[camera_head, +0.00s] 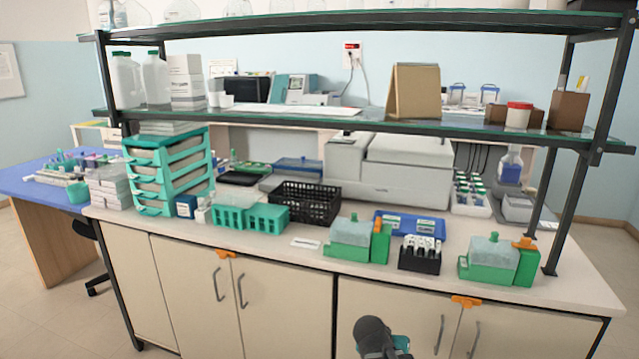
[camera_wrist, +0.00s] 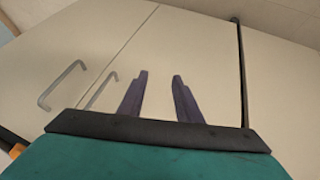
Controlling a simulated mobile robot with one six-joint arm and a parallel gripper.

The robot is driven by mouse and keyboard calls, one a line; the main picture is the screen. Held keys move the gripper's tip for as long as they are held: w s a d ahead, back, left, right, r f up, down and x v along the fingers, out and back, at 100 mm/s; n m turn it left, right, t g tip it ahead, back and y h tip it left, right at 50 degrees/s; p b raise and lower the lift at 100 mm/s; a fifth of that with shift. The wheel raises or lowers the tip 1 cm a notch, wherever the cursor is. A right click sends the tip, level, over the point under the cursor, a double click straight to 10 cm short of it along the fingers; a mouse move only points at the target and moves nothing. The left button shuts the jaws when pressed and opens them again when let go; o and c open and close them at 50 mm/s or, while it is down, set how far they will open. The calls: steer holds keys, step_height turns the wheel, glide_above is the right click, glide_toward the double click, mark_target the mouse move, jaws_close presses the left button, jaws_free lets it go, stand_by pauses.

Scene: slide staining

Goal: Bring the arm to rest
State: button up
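My gripper shows in the wrist view (camera_wrist: 158,95) with its two dark fingers apart and nothing between them. It is in front of the pale cabinet doors (camera_wrist: 190,50). In the head view part of my arm shows at the bottom, right of centre, in front of the cabinet doors and below the countertop (camera_head: 290,250). The fingertips cannot be made out there. No object is seen touching my gripper.
Above the cabinets, the bench holds green staining jars (camera_head: 352,240), a black slide rack (camera_head: 420,254), teal racks (camera_head: 268,218) and a black basket (camera_head: 305,203). Metal door handles (camera_wrist: 62,85) stick out. A glass shelf (camera_head: 350,122) spans above. Floor shows at left.

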steer(key=s+d+f+g+y+p, duration=0.2)
steer(key=s+f+g, duration=0.4)
steer(key=s+f, duration=1.35)
steer(key=s+a+f+n+g+y, duration=0.1)
steer(key=s+a+f+g, duration=0.1)
steer(key=s, duration=0.6)
steer(key=s+a+f+n+g+y, duration=0.1)
steer(key=s+a+f+n+g, duration=0.1)
steer(key=s+f, duration=0.5)
steer(key=shift+s+a+f+y+p, duration=0.3)
steer(key=shift+s+a+y, duration=0.1)
steer(key=shift+s+a, duration=0.5)
